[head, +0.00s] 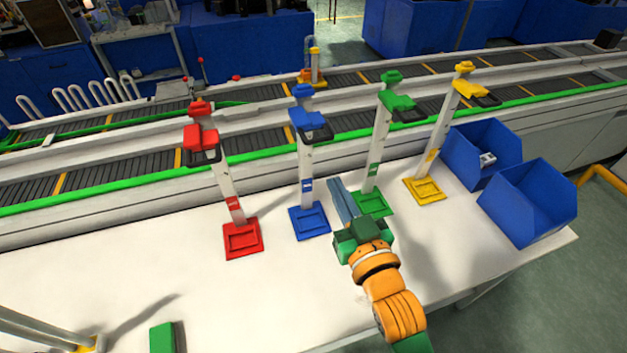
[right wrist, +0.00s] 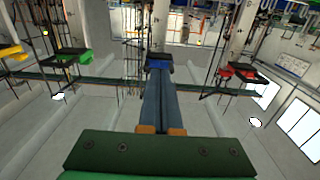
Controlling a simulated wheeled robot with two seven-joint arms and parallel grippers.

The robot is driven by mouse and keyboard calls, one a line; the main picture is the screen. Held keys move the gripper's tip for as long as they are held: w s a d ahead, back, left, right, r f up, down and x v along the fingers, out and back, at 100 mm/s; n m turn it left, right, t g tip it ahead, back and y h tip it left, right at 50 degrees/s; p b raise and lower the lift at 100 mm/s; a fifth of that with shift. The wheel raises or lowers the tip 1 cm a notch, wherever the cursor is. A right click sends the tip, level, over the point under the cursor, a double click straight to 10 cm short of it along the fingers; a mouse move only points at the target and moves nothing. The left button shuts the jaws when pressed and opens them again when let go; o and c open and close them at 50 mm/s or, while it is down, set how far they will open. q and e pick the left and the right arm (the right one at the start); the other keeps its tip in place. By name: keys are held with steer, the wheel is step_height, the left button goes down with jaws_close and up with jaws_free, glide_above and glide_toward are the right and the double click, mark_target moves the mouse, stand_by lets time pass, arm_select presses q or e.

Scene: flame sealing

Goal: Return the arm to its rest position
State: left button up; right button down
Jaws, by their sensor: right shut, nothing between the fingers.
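My right gripper (head: 337,187) is in the head view above the white table, pointing away from me, with its orange and green wrist behind it. Its two blue-grey fingers are together and hold nothing. They show in front of the table between the blue stand (head: 308,170) and the green stand (head: 378,150). In the right wrist view the closed fingers (right wrist: 158,75) point up the picture, with a blue clamp head (right wrist: 159,62) just beyond their tips in the picture. I cannot tell how far apart they are. My left gripper is not in view.
A red stand (head: 227,190) and a yellow stand (head: 440,135) also stand upright on the table (head: 270,290). Two blue bins (head: 545,205) are at the right. A conveyor (head: 265,135) runs behind. A green block (head: 162,338) is at the bottom left; the front left table is mostly clear.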

stand_by(0.3)
steer(key=s+d+f+g+h, duration=0.1)
steer(key=s+d+f+g, duration=0.1)
steer(key=f, duration=0.2)
steer(key=s+d+f+m+g+h, duration=0.1)
steer(key=s+d+f+g, duration=0.15)
steer(key=f, duration=0.25)
steer(key=s+d+f+g+h, duration=0.1)
steer(key=s+d+f+g, duration=0.1)
steer(key=f, duration=0.2)
steer(key=s+d+f+g+h, duration=0.1)
steer(key=s+d+f+g, duration=0.25)
steer(key=s+f, duration=0.2)
steer(key=s+d+f+g+h, duration=0.1)
steer(key=s+d+f+g, duration=0.25)
steer(key=s, duration=0.35)
step_height(320, 180, down, 21)
steer(key=s+g+b, duration=0.2)
steer(key=s+b, duration=0.1)
steer(key=b, duration=0.1)
steer(key=s+d+f+b, duration=0.1)
steer(key=s+f+b, duration=0.1)
steer(key=s+f, duration=0.9)
steer(key=shift+g, duration=0.35)
